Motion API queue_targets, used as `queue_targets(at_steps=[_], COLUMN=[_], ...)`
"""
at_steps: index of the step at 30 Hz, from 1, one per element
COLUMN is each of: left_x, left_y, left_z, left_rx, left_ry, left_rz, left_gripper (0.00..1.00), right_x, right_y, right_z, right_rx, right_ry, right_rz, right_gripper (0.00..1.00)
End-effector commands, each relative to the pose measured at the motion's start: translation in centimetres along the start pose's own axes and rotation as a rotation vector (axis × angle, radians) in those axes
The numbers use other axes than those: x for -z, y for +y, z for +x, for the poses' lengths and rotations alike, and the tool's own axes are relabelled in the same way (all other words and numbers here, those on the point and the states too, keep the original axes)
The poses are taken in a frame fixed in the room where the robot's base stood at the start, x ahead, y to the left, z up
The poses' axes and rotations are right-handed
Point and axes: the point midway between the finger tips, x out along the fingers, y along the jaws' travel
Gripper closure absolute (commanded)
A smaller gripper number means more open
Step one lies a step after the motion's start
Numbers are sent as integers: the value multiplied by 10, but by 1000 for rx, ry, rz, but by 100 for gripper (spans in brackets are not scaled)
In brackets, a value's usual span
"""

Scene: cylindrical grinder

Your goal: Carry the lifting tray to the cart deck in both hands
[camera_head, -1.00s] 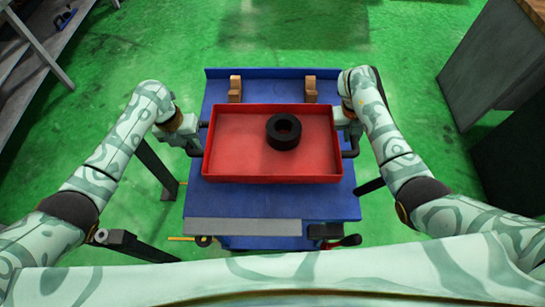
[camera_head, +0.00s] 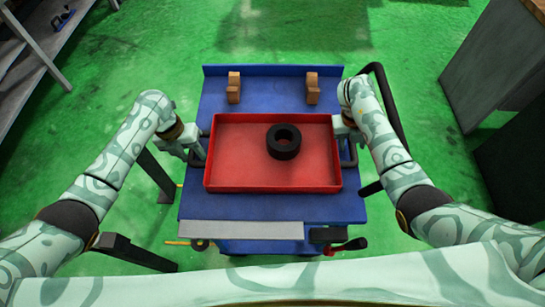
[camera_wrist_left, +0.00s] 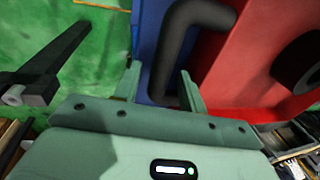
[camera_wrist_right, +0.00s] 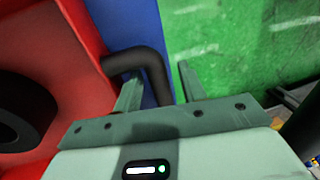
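The red lifting tray (camera_head: 240,165) appears to rest on the blue cart deck (camera_head: 240,208), with a black ring (camera_head: 284,141) lying inside it, right of centre. A dark handle stands at each short side. My left gripper (camera_head: 197,150) is at the left handle (camera_wrist_left: 180,50); its fingers (camera_wrist_left: 160,88) stand either side of the bar, with a gap at the outer finger. My right gripper (camera_head: 345,135) is at the right handle (camera_wrist_right: 153,70); its fingers (camera_wrist_right: 160,90) also stand apart around the bar, with a gap on the outer side.
Two brown blocks (camera_head: 234,88) (camera_head: 313,88) stand on the deck behind the tray. A pale strip (camera_head: 240,230) runs along the deck's front edge. A grey shelf (camera_head: 45,45) is at far left and a grey cabinet (camera_head: 500,62) at right. Green floor is clear behind.

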Motion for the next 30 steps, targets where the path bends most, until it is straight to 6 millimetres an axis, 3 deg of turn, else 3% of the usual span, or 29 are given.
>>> queue_targets(at_steps=[8, 21, 26, 30], left_x=[-1, 0, 0, 0], left_y=[0, 1, 0, 0], left_z=[-8, -100, -117, -121], left_rx=[0, -3, -1, -1], left_ry=[-2, -4, -1, -1], left_rz=[1, 2, 1, 0], left_gripper=[59, 59, 59, 59], right_x=[0, 0, 0, -1], right_y=[0, 0, 0, -1], right_z=[0, 1, 0, -14], right_rx=[0, 0, 0, 2], right_ry=[1, 1, 1, -2], right_rz=[0, 0, 0, 0], right_gripper=[59, 59, 59, 59])
